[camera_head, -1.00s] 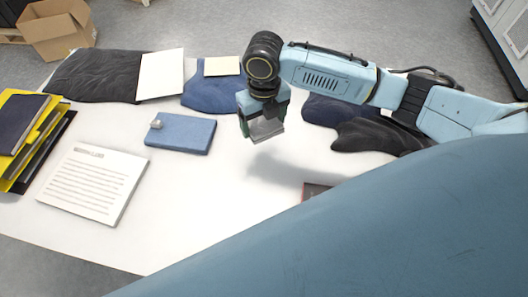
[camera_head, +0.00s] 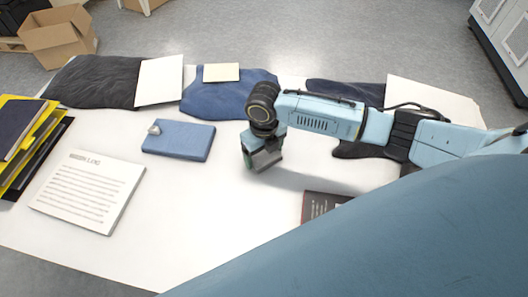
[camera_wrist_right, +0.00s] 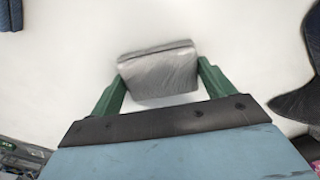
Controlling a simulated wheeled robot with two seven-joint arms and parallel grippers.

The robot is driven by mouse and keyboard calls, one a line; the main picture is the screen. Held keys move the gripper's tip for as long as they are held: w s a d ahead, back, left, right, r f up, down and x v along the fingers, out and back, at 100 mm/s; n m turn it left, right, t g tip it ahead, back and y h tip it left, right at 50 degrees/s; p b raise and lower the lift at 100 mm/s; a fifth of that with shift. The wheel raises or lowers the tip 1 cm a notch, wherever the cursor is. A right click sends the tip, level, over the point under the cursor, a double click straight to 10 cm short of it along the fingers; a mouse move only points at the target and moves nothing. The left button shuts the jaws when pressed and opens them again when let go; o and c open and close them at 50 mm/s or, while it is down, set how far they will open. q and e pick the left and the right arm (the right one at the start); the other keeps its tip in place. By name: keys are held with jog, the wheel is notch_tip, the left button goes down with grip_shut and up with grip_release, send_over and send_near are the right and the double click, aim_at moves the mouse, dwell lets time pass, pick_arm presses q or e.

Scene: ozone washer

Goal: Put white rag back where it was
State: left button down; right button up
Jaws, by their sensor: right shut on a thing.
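My right gripper (camera_head: 264,160) is in the middle of the head view, pointing down over the white table. It is shut on a small folded rag (camera_head: 266,161) that looks grey in this light. The rag shows between the two green fingers in the right wrist view (camera_wrist_right: 158,72). I cannot tell whether it touches the table. My left gripper is not in view.
The white table (camera_head: 190,230) has bare room around the gripper. A blue folded item (camera_head: 180,141) lies left, with a printed page block (camera_head: 88,190) in front. Blue cloth (camera_head: 215,96) and black cloth (camera_head: 95,82) lie behind. A dark booklet (camera_head: 322,204) lies front right.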

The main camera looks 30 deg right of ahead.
aim_at(264, 154)
jog(key=o, duration=0.9)
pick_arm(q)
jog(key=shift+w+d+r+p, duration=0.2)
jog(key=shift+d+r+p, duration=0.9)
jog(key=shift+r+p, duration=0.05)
pick_arm(e)
notch_tip(264, 154, up, 12)
jog(key=shift+r, duration=0.1)
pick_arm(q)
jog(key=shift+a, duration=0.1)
